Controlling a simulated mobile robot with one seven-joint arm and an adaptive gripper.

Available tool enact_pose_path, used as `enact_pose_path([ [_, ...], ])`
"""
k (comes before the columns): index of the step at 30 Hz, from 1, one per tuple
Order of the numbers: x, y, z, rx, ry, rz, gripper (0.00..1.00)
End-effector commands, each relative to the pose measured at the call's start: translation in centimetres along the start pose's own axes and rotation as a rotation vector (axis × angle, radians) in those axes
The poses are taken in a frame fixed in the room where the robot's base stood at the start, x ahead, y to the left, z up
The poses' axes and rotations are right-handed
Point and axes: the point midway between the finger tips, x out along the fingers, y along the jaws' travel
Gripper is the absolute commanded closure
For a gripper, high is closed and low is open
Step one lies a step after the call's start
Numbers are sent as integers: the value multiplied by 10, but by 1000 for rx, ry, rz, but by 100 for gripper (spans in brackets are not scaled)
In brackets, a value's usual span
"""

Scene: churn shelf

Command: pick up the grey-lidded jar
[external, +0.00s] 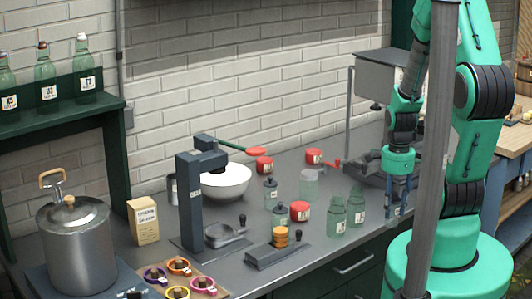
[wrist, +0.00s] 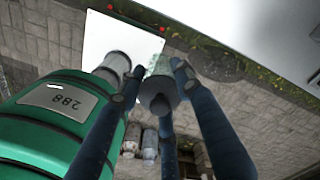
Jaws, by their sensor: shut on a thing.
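My gripper (external: 398,192) is at the right end of the counter, its dark blue fingers pointing down. It is shut on a small glass jar with a grey lid (wrist: 158,88), seen between the fingertips in the wrist view. In the external view the fingers partly hide the held jar, and a pale label (external: 394,212) shows low between them. I cannot tell whether the jar touches the counter. Two other small dark-lidded jars stand mid-counter, one further back (external: 270,194) and one nearer (external: 279,218).
Two green glass bottles (external: 337,215) (external: 356,205) stand just left of my gripper. Red-lidded containers (external: 299,211) and a clear jar (external: 309,184) are further left. A grey metal machine (external: 385,75) stands behind my arm. A black press (external: 190,200) and white bowl (external: 222,182) stand mid-left.

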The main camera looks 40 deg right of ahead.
Motion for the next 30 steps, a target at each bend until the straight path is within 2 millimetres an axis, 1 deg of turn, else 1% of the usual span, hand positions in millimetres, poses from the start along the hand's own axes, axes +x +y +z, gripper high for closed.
enact_pose_path([
  [3, -1, 8, 0, 0, 0, 0, 96],
  [9, -1, 13, 1, 0, 0, 0, 96],
  [30, -1, 13, 1, 0, 0, 0, 96],
])
